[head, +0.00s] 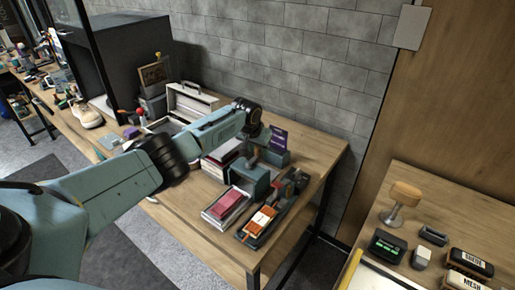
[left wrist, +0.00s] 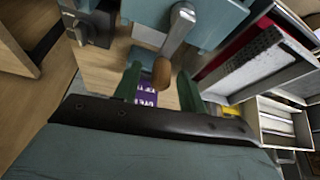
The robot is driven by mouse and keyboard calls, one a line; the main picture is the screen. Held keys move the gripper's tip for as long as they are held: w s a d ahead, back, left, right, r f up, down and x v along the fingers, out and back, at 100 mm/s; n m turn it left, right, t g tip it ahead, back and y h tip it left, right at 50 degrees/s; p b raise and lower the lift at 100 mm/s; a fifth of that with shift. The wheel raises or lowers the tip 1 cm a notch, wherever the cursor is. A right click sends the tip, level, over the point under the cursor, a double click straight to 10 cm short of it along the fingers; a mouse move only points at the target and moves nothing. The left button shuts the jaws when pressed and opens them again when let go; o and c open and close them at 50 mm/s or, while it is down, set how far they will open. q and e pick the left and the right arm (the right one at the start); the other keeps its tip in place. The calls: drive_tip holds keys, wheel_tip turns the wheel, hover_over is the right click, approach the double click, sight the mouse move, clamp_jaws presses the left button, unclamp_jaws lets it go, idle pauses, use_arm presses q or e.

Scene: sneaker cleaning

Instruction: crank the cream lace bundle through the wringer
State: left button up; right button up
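The wringer (head: 257,181) is a teal boxy device on the wooden table in the head view. Its teal body (left wrist: 215,20) fills the upper part of the left wrist view. A silver crank arm (left wrist: 178,32) reaches from it to a brown wooden knob (left wrist: 162,72). My left gripper (left wrist: 158,78) is open, with its two teal fingers apart on either side of the knob and clear gaps visible. In the head view my left arm reaches over the table beside the wringer. I cannot make out the cream lace bundle. My right gripper is not in view.
A purple card (head: 278,138) stands behind the wringer. A whitish open case (head: 190,102) stands further back. Bare tabletop (head: 185,222) lies at the front left.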

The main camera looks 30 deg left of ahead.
use_arm(q)
clamp_jaws()
